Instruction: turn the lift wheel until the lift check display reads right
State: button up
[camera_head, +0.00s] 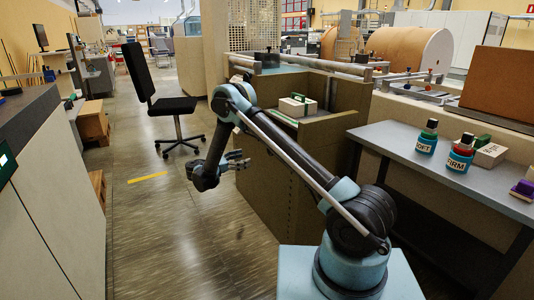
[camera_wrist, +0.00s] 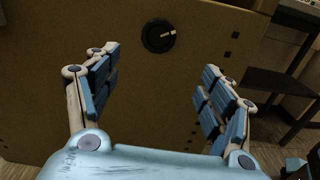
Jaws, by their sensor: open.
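A round black dial (camera_wrist: 158,36) with a pale pointer mark is on a brown panel (camera_wrist: 60,50) in the wrist view. The mark points right and slightly up. I cannot tell for sure that this dial is the lift wheel. My gripper (camera_wrist: 158,65) is open and empty, with the dial beyond and between its fingertips, apart from them. In the head view my gripper (camera_head: 242,159) is beside the brown cabinet (camera_head: 275,185), whose face toward the gripper is mostly hidden. No display marked as the lift check is readable; a dark panel with a small lit patch (camera_head: 5,161) shows at the left edge.
A grey bench (camera_head: 385,140) at the right holds bottles marked "SOFT" (camera_head: 427,138) and "FIRM" (camera_head: 460,154). A black chair (camera_head: 170,105) stands behind my gripper.

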jog(key=x, duration=1.5)
jog(key=shift+w, duration=0.2)
jog(key=c, duration=1.1)
